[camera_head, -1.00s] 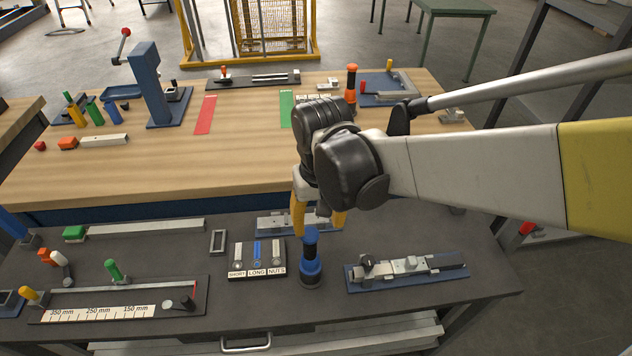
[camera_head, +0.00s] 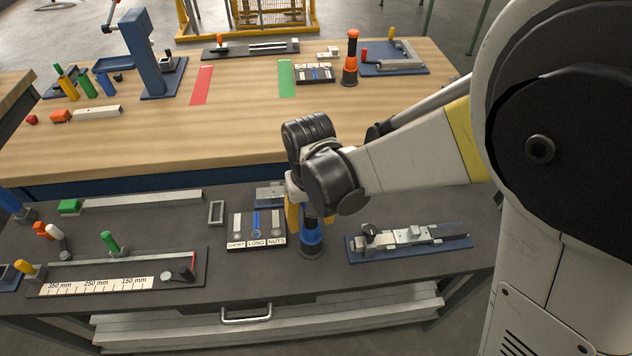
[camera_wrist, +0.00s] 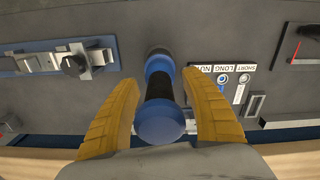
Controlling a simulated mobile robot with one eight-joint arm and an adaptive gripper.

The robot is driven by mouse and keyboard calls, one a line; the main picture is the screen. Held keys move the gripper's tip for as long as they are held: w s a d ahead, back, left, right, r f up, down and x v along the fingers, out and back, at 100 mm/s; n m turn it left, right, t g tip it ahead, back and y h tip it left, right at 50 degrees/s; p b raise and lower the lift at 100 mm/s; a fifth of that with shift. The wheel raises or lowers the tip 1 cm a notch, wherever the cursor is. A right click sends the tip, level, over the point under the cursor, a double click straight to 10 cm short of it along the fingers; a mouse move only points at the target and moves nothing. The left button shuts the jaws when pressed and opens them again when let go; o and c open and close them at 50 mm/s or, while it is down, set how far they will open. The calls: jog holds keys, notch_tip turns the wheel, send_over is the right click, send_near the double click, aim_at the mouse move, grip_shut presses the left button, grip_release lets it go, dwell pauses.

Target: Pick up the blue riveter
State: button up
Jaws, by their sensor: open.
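The blue riveter (camera_head: 311,240) stands upright on the dark workbench, with a black grip band and a dark base. In the head view its top is hidden behind my gripper (camera_head: 312,222). In the wrist view the riveter (camera_wrist: 160,119) shows its round blue head between the two yellow fingers of my gripper (camera_wrist: 160,118). The fingers are spread wide, one on each side of it, with gaps visible on both sides. My gripper is open and empty.
A tray labelled SHORT, LONG, NUTS (camera_head: 257,243) is just left of the riveter. A blue-based clamp fixture (camera_head: 409,241) is to its right. An orange riveter (camera_head: 351,57) stands on the wooden table behind. Bare bench lies in front of the riveter.

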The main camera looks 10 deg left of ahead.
grip_shut()
jog(key=shift+r, duration=0.1)
notch_tip(320, 180, up, 10)
jog(key=p, duration=0.3)
dwell(0.3)
jog(key=shift+a, duration=0.1)
dwell(0.4)
